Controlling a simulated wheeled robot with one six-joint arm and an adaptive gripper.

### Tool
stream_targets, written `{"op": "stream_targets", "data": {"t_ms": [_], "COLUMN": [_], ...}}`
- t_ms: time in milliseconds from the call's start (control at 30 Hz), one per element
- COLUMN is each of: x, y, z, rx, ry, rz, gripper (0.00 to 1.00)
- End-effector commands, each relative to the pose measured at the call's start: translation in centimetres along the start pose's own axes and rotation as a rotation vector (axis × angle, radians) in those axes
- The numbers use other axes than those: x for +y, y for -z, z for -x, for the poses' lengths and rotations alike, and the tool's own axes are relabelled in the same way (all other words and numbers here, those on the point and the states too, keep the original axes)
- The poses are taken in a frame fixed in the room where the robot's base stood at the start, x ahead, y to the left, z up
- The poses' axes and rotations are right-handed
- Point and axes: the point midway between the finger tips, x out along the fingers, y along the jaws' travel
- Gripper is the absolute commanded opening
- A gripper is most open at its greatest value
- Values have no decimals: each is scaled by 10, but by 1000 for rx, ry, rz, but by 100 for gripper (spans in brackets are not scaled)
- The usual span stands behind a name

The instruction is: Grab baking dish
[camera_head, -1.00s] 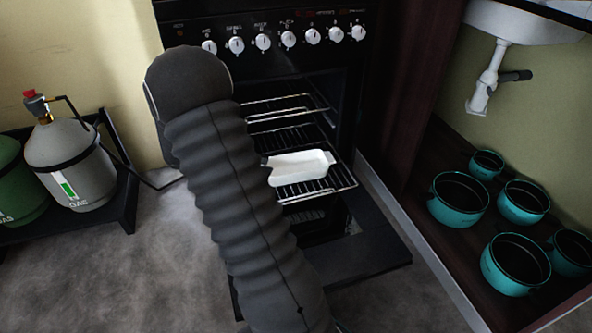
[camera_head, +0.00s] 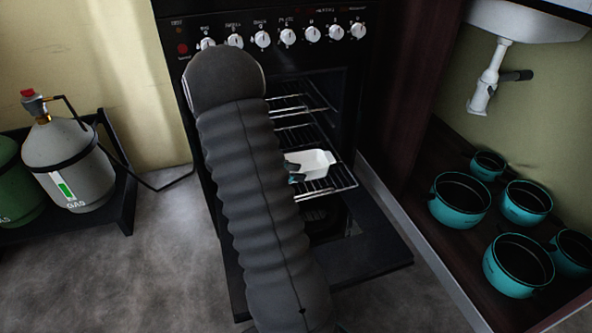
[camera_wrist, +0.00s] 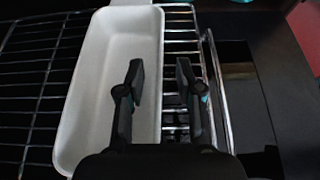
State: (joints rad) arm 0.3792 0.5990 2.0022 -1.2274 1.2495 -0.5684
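The white rectangular baking dish (camera_head: 316,159) rests on a pulled-out wire rack in the open oven. My arm hides part of the oven and rack in the head view. My gripper (camera_head: 293,172) is at the dish's left end there. In the wrist view the dish (camera_wrist: 92,85) lies lengthwise on the rack, and my gripper (camera_wrist: 160,78) is open. One finger shows over the dish's inside and the other beyond its right wall, with that rim between them. I cannot tell whether either finger touches the dish.
The oven door (camera_head: 375,248) is folded down below the rack. More wire racks (camera_head: 300,104) are above. Several teal pots (camera_head: 460,203) stand on a shelf at right, under a sink (camera_head: 520,22). Gas cylinders (camera_head: 78,165) stand at left.

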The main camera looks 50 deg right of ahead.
Motion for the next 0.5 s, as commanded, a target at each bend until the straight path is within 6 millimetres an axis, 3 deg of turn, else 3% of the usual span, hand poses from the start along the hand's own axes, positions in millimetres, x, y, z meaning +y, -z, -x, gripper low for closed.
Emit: {"op": "stream_targets", "data": {"t_ms": [167,300,500], "x": [0,0,0], "y": [0,0,0], "z": [0,0,0], "rx": [0,0,0], "ry": [0,0,0], "rz": [0,0,0], "gripper": [36,1,0]}}
